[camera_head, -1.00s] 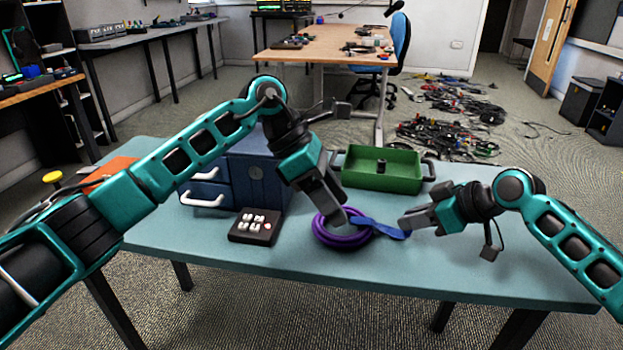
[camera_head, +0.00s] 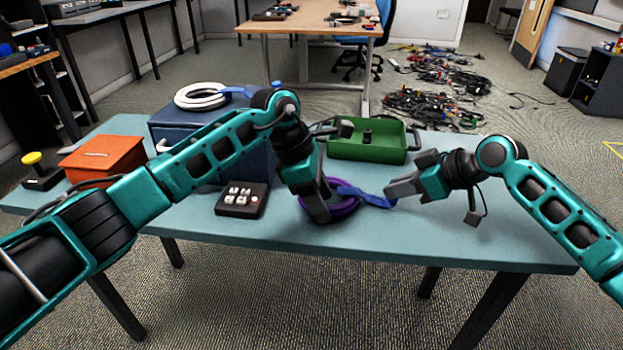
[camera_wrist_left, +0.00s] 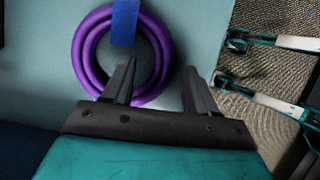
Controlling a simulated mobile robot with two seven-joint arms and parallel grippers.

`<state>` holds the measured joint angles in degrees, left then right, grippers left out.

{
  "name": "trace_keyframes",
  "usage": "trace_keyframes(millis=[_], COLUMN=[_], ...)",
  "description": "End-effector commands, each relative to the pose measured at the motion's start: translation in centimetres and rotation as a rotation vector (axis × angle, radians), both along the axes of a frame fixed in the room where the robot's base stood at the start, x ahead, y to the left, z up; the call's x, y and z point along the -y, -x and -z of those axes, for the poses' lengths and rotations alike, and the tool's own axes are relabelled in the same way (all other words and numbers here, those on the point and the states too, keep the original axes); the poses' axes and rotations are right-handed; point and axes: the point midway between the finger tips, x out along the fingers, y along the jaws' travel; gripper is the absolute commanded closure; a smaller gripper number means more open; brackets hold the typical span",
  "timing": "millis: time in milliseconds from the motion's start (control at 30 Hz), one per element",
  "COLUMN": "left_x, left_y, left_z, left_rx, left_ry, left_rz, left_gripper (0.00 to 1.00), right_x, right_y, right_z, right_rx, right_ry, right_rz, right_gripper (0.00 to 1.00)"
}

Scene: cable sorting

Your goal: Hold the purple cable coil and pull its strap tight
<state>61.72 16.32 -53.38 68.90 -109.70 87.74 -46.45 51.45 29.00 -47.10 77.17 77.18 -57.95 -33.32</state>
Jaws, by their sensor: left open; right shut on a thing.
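The purple cable coil (camera_head: 349,207) lies on the teal table, with a blue strap (camera_head: 367,196) running from it to the right. My left gripper (camera_head: 320,217) points down at the coil's near left part and hides some of it. In the left wrist view, its jaws (camera_wrist_left: 160,85) are open; one finger overlaps the purple ring (camera_wrist_left: 165,58) and the other is outside it. The blue strap (camera_wrist_left: 125,22) crosses the ring's top there. My right gripper (camera_head: 391,191) is shut on the strap's free end, right of the coil.
A green tray (camera_head: 345,151) stands behind the coil. A dark button box (camera_head: 228,208) sits to the left. A blue drawer box (camera_head: 178,131) carries a white coil (camera_head: 193,103). An orange box (camera_head: 85,172) is further left. The table's front right is clear.

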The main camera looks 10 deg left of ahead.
Motion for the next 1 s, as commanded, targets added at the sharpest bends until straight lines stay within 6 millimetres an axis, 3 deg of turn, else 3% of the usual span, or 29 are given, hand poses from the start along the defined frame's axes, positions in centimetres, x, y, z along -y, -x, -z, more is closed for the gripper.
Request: trace_keyframes(millis=[433, 1000], left_x=[0.46, 0.41], left_y=[0.03, 0.01], left_z=[1.02, 0.98], left_rx=[0.0, 0.0], left_ry=[0.001, 0.001], left_rz=[0.001, 0.0], left_gripper=[0.42, 0.97], right_x=[-0.01, 0.0], right_y=[0.03, 0.03], right_z=[0.06, 0.08], right_rx=[-0.001, -0.002], right_ry=[0.001, 0.001], right_rz=[-0.001, -0.001], right_gripper=[1.0, 1.0])
